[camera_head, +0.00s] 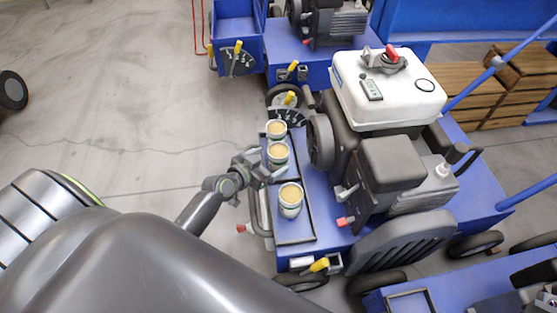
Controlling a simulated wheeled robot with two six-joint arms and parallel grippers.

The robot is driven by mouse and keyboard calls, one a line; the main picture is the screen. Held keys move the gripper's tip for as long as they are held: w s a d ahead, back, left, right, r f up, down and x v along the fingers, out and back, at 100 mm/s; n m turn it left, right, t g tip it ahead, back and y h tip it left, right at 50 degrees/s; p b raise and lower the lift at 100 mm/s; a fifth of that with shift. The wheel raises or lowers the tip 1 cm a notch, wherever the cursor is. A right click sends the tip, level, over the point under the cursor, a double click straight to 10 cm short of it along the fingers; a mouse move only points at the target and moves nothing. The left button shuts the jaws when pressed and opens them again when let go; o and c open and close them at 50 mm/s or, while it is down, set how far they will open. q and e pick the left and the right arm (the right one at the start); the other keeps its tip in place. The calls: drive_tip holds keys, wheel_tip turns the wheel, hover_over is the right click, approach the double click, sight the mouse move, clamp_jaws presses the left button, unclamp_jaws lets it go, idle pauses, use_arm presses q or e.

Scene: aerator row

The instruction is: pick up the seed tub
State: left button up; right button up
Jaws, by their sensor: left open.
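Three similar tubs with pale tan contents stand upright in a row in a black-railed tray (296,240) on the blue deck of an aerator. The far tub (276,131) and the middle tub (278,156) stand close together; the near tub (290,200) stands a little apart. I cannot tell them apart by any label. My left gripper (270,167) is open, with its fingers at the left side of the middle tub. Whether they touch it, I cannot tell. My right gripper is not in view.
The aerator's engine with a white tank (387,88) stands right of the tray. Yellow-handled levers (319,265) stick out at the deck's edges. Another blue machine (236,55) stands behind, and wooden crates (468,88) are at the right.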

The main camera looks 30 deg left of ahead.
sight(278, 155)
use_arm(q)
drive_tip(key=b+x, duration=0.1)
drive_tip(key=x, duration=0.4)
drive_tip(key=shift+w+a+f+b, duration=0.1)
drive_tip(key=shift+w+b, duration=0.2)
drive_tip(key=c, duration=1.2)
